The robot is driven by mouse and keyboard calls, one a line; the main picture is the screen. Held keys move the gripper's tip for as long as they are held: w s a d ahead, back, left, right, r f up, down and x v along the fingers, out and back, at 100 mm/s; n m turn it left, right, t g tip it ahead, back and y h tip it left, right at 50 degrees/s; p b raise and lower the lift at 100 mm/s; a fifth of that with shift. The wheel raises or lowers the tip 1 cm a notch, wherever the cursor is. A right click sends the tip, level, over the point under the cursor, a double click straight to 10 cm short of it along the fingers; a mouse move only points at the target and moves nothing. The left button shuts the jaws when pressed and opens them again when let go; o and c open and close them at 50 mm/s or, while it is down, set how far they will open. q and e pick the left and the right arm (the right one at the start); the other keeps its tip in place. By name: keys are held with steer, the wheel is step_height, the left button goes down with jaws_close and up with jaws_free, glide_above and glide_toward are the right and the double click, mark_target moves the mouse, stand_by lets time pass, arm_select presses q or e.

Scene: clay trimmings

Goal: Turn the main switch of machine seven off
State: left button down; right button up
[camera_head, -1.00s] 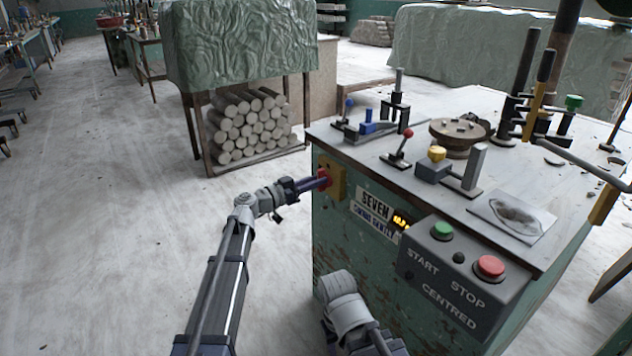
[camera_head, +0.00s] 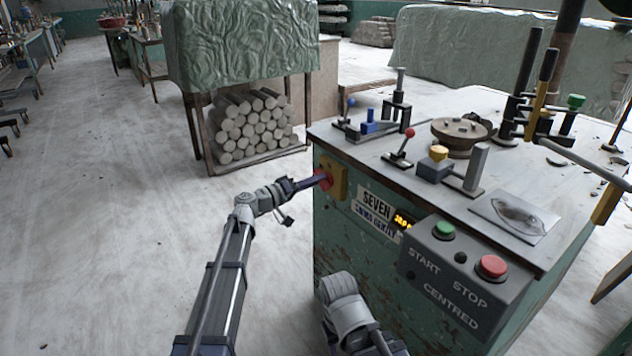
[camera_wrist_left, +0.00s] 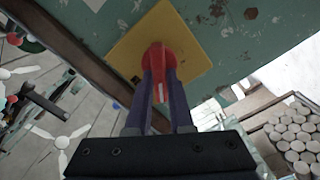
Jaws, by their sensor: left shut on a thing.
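The main switch is a red handle (camera_wrist_left: 160,72) on a yellow plate (camera_wrist_left: 188,48), and in the head view the yellow plate (camera_head: 339,181) sits on the left end of the green machine marked SEVEN (camera_head: 377,204). My left gripper (camera_head: 318,181) reaches it from the left. In the left wrist view my left gripper (camera_wrist_left: 161,88) has its two fingers on either side of the red handle, shut on it. The fingers hide part of the handle in the head view. My right arm shows at the bottom, but its gripper's fingers are not visible.
A grey box with a green START button (camera_head: 444,230) and a red STOP button (camera_head: 491,267) juts from the machine's front. Levers and a round chuck (camera_head: 460,136) stand on the machine top. A covered rack of clay rolls (camera_head: 250,125) stands behind. The floor at left is clear.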

arm_select(q)
steer(key=n, duration=0.6)
steer(key=shift+f+n, duration=0.3)
steer(key=shift+n, duration=0.1)
steer(key=shift+a, duration=0.1)
stand_by(0.3)
steer(key=c, duration=0.8)
jaws_free()
steer(key=v, duration=0.7)
steer(key=shift+s+a, duration=0.2)
steer(key=shift+a, duration=0.1)
